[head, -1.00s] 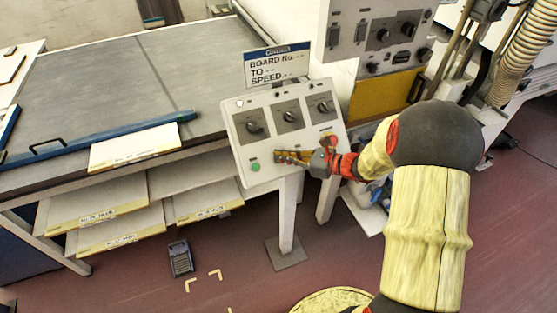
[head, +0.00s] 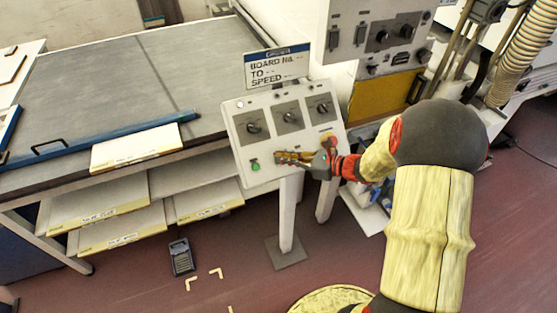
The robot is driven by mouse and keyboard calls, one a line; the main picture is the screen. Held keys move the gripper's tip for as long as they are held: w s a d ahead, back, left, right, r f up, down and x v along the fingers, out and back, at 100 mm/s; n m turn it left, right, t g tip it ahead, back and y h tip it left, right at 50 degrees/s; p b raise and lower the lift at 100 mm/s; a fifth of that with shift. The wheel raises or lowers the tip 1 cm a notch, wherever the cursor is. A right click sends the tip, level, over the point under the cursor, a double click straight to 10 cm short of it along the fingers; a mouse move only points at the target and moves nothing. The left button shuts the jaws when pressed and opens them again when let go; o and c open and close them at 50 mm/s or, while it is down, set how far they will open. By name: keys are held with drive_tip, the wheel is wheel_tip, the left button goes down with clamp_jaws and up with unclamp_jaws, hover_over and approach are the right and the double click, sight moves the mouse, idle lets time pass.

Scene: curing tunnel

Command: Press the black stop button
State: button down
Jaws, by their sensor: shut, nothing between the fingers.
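The white control panel (head: 236,134) slopes on a post in the middle of the head view. My gripper (head: 278,158) is shut and empty, reaching in from the right over the lower part of the panel. Its tips are a little right of the green button. I cannot tell whether they touch the panel. I cannot make out a black stop button; my gripper covers part of the lower row.
A sign (head: 272,68) stands behind the panel. A grey table (head: 90,85) with a blue bar and shelves below is at left. A cabinet with more knobs (head: 378,38) is behind at right. A dark handheld device (head: 181,257) lies on the floor.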

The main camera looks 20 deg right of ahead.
drive_tip(key=shift+s+r, duration=0.1)
drive_tip(key=s+r+p, duration=0.3)
drive_tip(key=shift+s+r+p, duration=0.15)
drive_tip(key=shift+s+p, duration=0.05)
drive_tip(key=shift+p, duration=0.1)
idle(0.7)
